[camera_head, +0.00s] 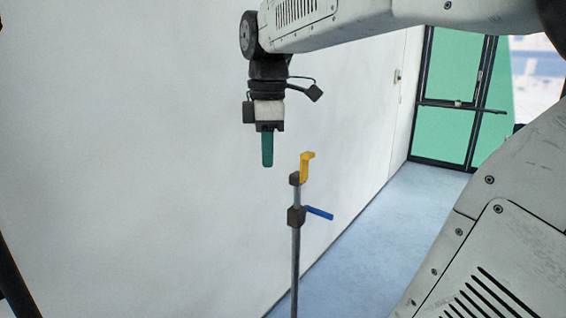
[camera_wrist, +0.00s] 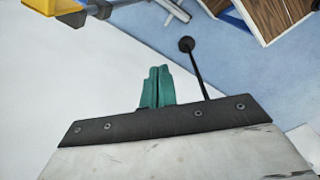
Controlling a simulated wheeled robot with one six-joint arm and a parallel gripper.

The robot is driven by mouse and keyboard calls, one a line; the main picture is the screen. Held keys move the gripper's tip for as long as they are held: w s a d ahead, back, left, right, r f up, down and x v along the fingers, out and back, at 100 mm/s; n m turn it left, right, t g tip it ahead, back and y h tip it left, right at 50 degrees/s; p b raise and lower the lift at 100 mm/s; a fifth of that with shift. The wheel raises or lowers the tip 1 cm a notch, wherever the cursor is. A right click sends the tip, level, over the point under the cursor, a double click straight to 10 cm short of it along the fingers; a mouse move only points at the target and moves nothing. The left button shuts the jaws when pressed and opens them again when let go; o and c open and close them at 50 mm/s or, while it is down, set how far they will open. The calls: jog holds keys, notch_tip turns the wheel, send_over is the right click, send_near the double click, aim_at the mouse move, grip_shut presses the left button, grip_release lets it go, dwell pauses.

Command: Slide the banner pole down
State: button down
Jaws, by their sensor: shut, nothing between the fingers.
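The banner pole (camera_head: 295,265) is a thin grey upright pole. It has a yellow hooked piece (camera_head: 306,166) at its top, a dark collar (camera_head: 296,216) below that and a blue lever (camera_head: 319,212) pointing right from the collar. My gripper (camera_head: 267,164) has green fingers that point down. It is left of the yellow piece in the picture, apart from it, with its tips near the height of the pole's top. In the wrist view my gripper (camera_wrist: 160,70) is shut and empty.
A white wall (camera_head: 150,160) stands behind, with blue floor (camera_head: 370,245) to the right of the pole. A dark-framed glass door (camera_head: 447,130) is at the back right. In the wrist view, a wooden panel (camera_wrist: 275,15) and a dark rod with a round end (camera_wrist: 187,44) show.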

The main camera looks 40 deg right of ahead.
jog(key=w+d+r+n, duration=0.4)
jog(key=d, duration=0.4)
jog(key=n, duration=0.5)
send_over(296, 208)
jog(key=d, duration=0.1)
jog(key=shift+g, duration=0.3)
jog(key=f, duration=1.2)
jog(key=shift+w, duration=0.35)
notch_tip(296, 208, down, 10)
jog(key=shift+r, duration=0.25)
jog(key=shift+r, duration=0.1)
notch_tip(296, 208, up, 14)
jog(key=shift+f, duration=0.1)
